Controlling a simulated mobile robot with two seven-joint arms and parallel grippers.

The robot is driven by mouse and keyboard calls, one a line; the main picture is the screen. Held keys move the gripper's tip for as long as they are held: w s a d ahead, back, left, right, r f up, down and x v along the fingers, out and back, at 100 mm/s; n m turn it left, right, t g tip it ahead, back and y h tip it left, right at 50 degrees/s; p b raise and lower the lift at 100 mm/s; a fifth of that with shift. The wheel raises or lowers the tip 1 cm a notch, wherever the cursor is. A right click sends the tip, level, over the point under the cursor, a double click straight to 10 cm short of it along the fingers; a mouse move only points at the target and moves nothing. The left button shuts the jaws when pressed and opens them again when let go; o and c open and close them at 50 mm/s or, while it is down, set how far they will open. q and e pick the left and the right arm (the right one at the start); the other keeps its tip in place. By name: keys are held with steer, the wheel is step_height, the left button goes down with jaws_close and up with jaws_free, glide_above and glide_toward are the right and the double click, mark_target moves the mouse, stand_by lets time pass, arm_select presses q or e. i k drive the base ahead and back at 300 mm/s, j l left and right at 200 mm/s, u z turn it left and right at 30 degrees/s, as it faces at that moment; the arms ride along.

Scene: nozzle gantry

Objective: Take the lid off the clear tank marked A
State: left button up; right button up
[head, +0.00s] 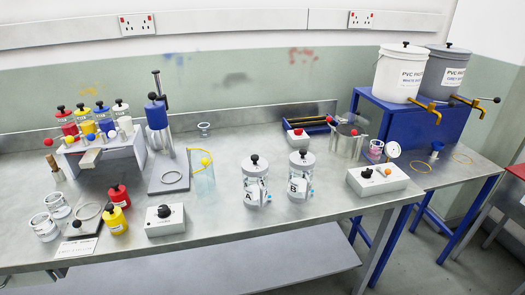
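The clear tank marked A (255,192) stands upright near the middle of the metal bench. Its grey lid (255,168) with a black knob (255,158) sits on top of it. A matching tank marked B (300,188) stands just to its right, also lidded with a black knob. Neither of my grippers shows in the head view.
The metal bench (230,235) is clear in front of the tanks. A clear sheet piece with a yellow ball (205,162) stands left of tank A. A control box with a black knob (165,219) is at front left, and a white switch box (383,182) is to the right.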

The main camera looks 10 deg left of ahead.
mark_target(254, 164)
steer(key=i+l+u, duration=0.2)
steer(key=i+l, duration=0.65)
steer(key=i, duration=0.1)
